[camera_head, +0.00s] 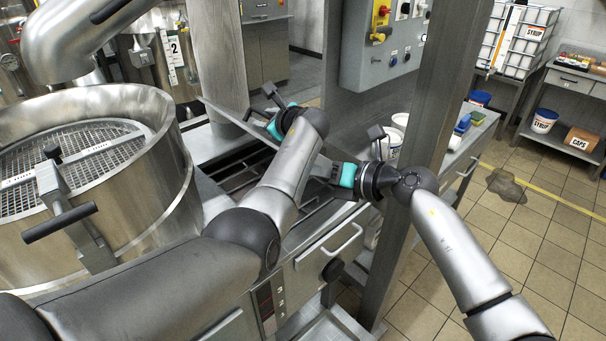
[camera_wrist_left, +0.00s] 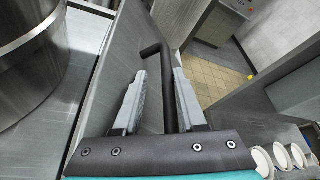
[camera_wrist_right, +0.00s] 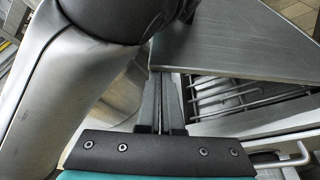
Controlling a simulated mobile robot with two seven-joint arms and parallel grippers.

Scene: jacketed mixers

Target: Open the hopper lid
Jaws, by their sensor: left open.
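The hopper lid is a flat grey metal plate, seen in the left wrist view (camera_wrist_left: 122,50) and the right wrist view (camera_wrist_right: 235,45). It appears tilted up, with the barred hopper opening (camera_wrist_right: 250,95) showing beneath; the opening also shows in the head view (camera_head: 232,172). A black bent bar handle (camera_wrist_left: 168,85) lies between the fingers of my left gripper (camera_head: 259,103). That gripper is open around the handle; contact is not clear. My right gripper (camera_head: 321,167) has its fingers together, empty, in front of the opening.
A large steel mixer vessel (camera_head: 168,185) with a mesh cover stands left. A steel post (camera_head: 428,130) rises close to my right arm. White tubs (camera_head: 391,140) stand on the bench behind it. A light bar handle (camera_head: 335,248) projects from the machine's front.

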